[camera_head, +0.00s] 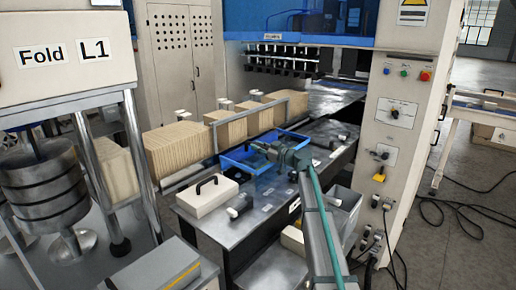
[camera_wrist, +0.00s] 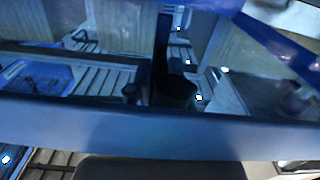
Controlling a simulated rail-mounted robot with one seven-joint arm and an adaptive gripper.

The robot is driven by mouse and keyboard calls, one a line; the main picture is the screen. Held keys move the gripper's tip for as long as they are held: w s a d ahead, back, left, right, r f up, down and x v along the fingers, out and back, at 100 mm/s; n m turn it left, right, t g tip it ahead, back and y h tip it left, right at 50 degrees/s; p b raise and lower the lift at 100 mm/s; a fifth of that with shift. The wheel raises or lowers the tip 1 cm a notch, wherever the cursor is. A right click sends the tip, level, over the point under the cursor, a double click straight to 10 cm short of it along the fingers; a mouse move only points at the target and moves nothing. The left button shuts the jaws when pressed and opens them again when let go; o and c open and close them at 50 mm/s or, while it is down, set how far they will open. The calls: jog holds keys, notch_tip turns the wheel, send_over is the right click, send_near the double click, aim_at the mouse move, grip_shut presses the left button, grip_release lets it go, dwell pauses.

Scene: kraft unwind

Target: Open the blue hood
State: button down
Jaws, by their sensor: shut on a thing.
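The blue hood (camera_head: 234,166) is a blue-framed, see-through cover over the middle of the machine bed in the head view. In the wrist view its wide blue edge bar (camera_wrist: 150,128) runs across the picture, with clear blue-tinted panel above it. My gripper (camera_head: 262,149) is at the hood's frame, shut on it. In the wrist view a dark part of my gripper (camera_wrist: 160,169) shows at the bottom, against the blue bar. The exact contact between fingers and bar is hidden in both views. I cannot tell how far the hood is tilted.
A white block with a black handle (camera_head: 207,194) sits on the metal table (camera_head: 215,228) left of my arm. Stacked kraft folds (camera_head: 178,150) stand behind. A control cabinet (camera_head: 398,125) rises close on the right, and cables (camera_head: 440,210) lie on the floor there.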

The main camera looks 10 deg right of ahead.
jog(key=w+d+b, duration=0.3)
jog(key=b, duration=0.1)
jog(key=w+d+b, duration=0.3)
jog(key=d+b, duration=0.1)
jog(key=w+d+b, duration=0.3)
jog(key=b, duration=0.1)
jog(key=shift+w+d+f, duration=0.2)
jog(key=shift+w+d, duration=0.05)
jog(key=shift+d, duration=0.05)
jog(key=shift+w+d+r+b, duration=0.15)
jog(key=shift+w+d+b, duration=0.1)
jog(key=shift+d+b, duration=0.1)
jog(key=c, duration=1.1)
grip_release()
jog(key=shift+s, duration=0.1)
jog(key=v, duration=1.2)
